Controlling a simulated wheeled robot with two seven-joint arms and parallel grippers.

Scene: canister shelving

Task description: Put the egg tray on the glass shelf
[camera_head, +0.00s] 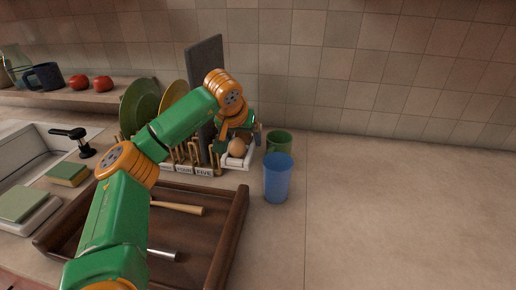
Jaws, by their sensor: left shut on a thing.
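My left arm reaches in from the lower left, and my left gripper (243,138) is shut on the egg tray (237,162), a small white holder with a brown egg (237,147) in it. The tray is just right of the dish rack, behind the blue cup. I cannot tell whether it touches the counter. The fingertips are partly hidden by the wrist and the egg. I see no glass shelf in this view. My right gripper is not in view.
A blue cup (278,178) and a green mug (279,141) stand close right of the tray. A dish rack (203,171) with plates and a dark board (206,65) is at its left. A wooden tray (235,225) lies in front. The counter at right is clear.

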